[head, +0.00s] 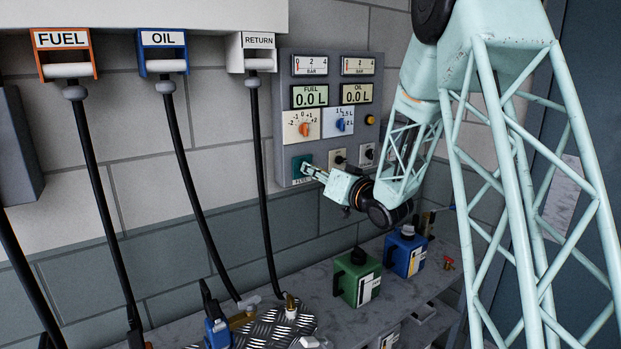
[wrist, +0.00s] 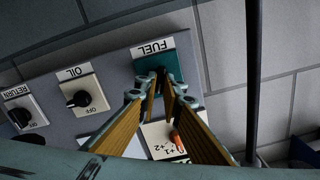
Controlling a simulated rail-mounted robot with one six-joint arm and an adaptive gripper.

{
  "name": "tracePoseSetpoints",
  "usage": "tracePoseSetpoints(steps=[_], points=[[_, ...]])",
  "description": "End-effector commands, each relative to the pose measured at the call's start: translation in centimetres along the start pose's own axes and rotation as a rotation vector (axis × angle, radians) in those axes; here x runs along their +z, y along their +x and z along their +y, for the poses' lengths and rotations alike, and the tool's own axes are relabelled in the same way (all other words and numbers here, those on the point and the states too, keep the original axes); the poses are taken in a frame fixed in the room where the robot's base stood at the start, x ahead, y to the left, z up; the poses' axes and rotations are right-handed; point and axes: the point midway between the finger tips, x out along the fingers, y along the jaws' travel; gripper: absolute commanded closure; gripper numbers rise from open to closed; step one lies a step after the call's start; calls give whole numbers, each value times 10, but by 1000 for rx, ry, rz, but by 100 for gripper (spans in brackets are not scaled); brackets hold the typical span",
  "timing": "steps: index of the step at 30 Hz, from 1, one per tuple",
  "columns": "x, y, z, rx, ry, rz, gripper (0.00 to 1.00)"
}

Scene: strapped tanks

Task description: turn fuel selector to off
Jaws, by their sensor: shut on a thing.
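The fuel selector is a teal plate (head: 300,161) at the lower left of the grey panel, with a FUEL label below it. It also shows in the wrist view as the teal plate (wrist: 173,64), upside down. My gripper (head: 309,170) reaches it from the right in the head view. In the wrist view my gripper (wrist: 163,86) has its two tan-lined fingers converging at the plate, shut on the selector's knob. The knob itself is hidden between the fingertips, so its pointing direction and its OFF mark cannot be read.
The oil selector (wrist: 79,99) and return selector (wrist: 21,116) have black knobs on pale plates beside it. An orange dial (head: 305,129) and blue dial (head: 341,125) sit above. The return hose (head: 264,180) hangs just left of the panel. Green (head: 357,277) and blue (head: 405,252) cans stand below.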

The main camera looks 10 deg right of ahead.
Motion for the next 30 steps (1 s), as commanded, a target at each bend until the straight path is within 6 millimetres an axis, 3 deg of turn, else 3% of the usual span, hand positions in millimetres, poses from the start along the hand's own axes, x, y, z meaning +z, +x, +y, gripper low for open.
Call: tracePoseSetpoints(steps=[18,30], points=[[1,0,-1,-1,-300,3,100],[0,0,-2,0,-411,2,100]])
